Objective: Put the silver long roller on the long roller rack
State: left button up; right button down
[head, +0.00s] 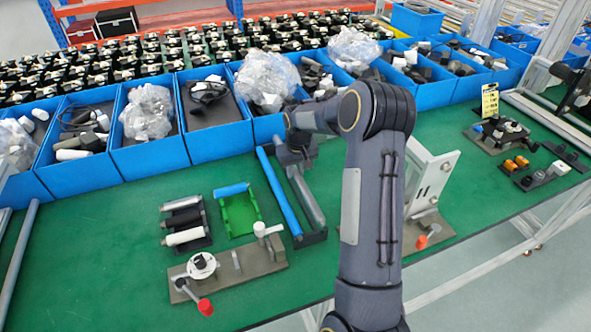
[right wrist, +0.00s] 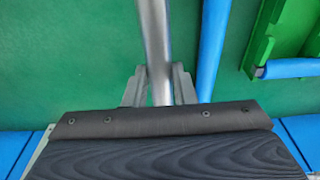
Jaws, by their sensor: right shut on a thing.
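The silver long roller (head: 308,198) slants over the green table beside a blue long roller (head: 280,195). My right gripper (head: 293,150) is shut on its far part; in the right wrist view its two fingers (right wrist: 158,88) sit either side of the silver roller (right wrist: 155,40). The dark long roller rack (head: 312,238) shows at the near ends of the two rollers. Whether the silver roller rests in the rack or hangs just above it, I cannot tell. The blue roller also shows in the right wrist view (right wrist: 212,45). My left gripper is not in view.
A green bracket (head: 238,212) with a short blue roller and a rack of short rollers (head: 185,222) lie left. A grey fixture with a red-knobbed lever (head: 240,265) stands in front. Blue bins (head: 215,140) line the back. A white-plated fixture (head: 432,180) stands right of my arm.

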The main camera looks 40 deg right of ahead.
dwell(0.3)
jog(key=shift+f+b, duration=0.65)
jog(key=shift+f, duration=0.1)
jog(key=shift+a+f+b, duration=0.1)
jog(key=shift+f+b, duration=0.25)
dwell(0.4)
jog(key=shift+f+b, duration=0.35)
jog(key=shift+f, duration=0.05)
jog(key=shift+f, duration=0.15)
dwell(0.3)
jog(key=c, duration=1.1)
grip_release()
